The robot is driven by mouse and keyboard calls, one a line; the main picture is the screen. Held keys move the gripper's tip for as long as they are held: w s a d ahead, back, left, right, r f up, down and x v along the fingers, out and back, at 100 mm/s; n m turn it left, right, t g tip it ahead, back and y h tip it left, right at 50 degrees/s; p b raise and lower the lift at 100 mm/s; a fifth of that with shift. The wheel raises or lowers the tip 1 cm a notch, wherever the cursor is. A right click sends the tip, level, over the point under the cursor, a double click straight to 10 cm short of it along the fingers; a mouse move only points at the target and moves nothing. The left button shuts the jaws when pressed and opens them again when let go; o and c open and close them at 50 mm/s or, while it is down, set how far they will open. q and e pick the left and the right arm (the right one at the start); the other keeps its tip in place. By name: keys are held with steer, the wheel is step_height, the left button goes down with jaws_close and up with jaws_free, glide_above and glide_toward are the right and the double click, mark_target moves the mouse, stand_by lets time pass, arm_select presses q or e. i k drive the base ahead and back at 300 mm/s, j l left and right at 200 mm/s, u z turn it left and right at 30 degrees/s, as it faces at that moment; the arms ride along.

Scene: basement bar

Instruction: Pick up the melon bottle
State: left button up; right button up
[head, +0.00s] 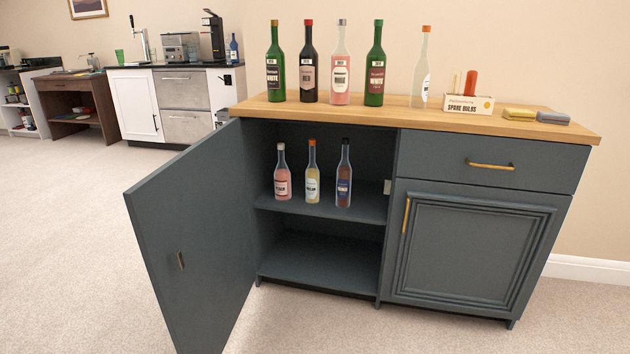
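Three small bottles stand upright on the upper shelf of the open cabinet: a pink one with a grey cap (282,184), a yellow one with an orange cap (312,185) and a dark reddish-brown one with a black cap (344,184). On the wooden top stand two green bottles (274,73) (375,75), a dark red bottle (309,73), a pink bottle with a white label (340,75) and a pale clear bottle with an orange cap (421,75). The labels are too small to tell which is the melon bottle. Neither of my grippers is in view.
The cabinet's left door (195,235) stands wide open toward the front left; its lower shelf (318,262) is empty. The right door (472,250) and drawer (488,162) are shut. Carpet in front is clear.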

mark_target(312, 173)
steer(key=i+l+u, duration=0.15)
steer(key=i, duration=0.3)
steer(key=i+l+u, duration=0.15)
steer(key=i, duration=0.35)
steer(key=i+l+u, duration=0.15)
steer(key=i, duration=0.3)
